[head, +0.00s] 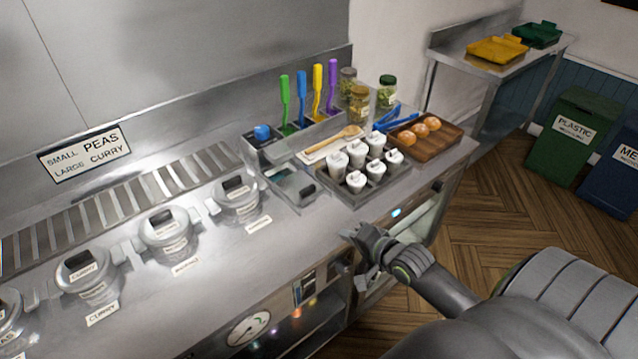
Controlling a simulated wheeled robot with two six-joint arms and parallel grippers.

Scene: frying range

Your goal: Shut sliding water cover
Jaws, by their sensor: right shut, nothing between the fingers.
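The likely water cover (287,185) is a small, greyish panel with a dark handle (307,194), set in the steel counter between the rightmost pot and the tray of white cups. I cannot tell how far it is slid across its well. My right gripper (347,234) is shut and empty. It shows at the counter's front edge, to the right of and nearer than the cover, apart from its handle. My left gripper is out of view.
Several lidded pots, one being the rightmost pot (237,201), line the counter left of the cover. A tray of white cups (366,165) stands close on its right, with a wooden bun tray (452,143) beyond. The counter front (265,262) is clear.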

